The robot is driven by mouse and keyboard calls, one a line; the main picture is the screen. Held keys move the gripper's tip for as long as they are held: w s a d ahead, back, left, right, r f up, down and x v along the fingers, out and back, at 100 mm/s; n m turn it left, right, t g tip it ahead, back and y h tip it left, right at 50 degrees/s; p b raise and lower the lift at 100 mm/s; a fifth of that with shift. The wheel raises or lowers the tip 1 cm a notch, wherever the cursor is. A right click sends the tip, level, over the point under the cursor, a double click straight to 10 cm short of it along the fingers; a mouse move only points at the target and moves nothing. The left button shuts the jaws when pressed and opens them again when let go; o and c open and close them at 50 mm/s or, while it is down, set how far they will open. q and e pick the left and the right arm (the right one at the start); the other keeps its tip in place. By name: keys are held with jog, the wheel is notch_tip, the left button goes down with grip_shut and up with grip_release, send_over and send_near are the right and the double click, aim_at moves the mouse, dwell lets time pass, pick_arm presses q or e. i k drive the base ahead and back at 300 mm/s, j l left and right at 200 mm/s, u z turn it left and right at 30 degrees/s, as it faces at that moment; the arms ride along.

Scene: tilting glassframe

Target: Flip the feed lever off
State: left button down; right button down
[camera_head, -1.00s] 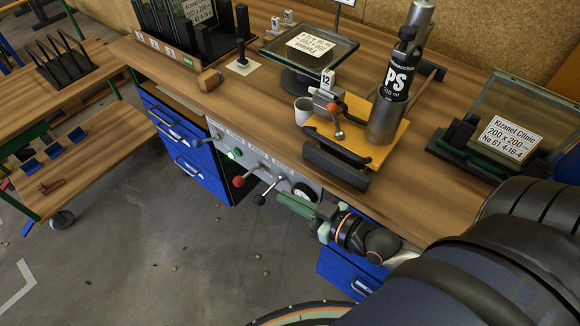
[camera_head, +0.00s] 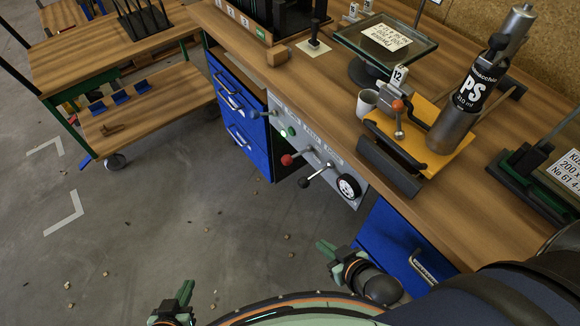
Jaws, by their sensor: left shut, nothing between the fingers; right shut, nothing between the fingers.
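A grey control panel (camera_head: 325,162) is set in the front of the workbench. The panel lettering is too small to read, so I cannot tell which is the feed lever. My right gripper (camera_head: 322,248), with green fingers, is shut and empty, below the panel and apart from the levers. My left gripper (camera_head: 187,290) is shut and empty at the bottom left, over the floor.
The panel also has a lit green button (camera_head: 283,133) and a black dial (camera_head: 348,187). Blue drawers (camera_head: 240,120) stand left of it and a blue cabinet (camera_head: 390,240) right. A wooden cart (camera_head: 150,100) is at the left. Floor before the panel is open, with scattered crumbs.

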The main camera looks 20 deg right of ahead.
aim_at(286, 160)
jog(key=k+z, duration=0.1)
jog(key=z, duration=0.3)
jog(key=k+z, duration=0.1)
jog(key=z, duration=0.3)
jog(key=k+z, duration=0.1)
jog(key=z, duration=0.3)
jog(key=k+z, duration=0.1)
jog(key=z, duration=0.3)
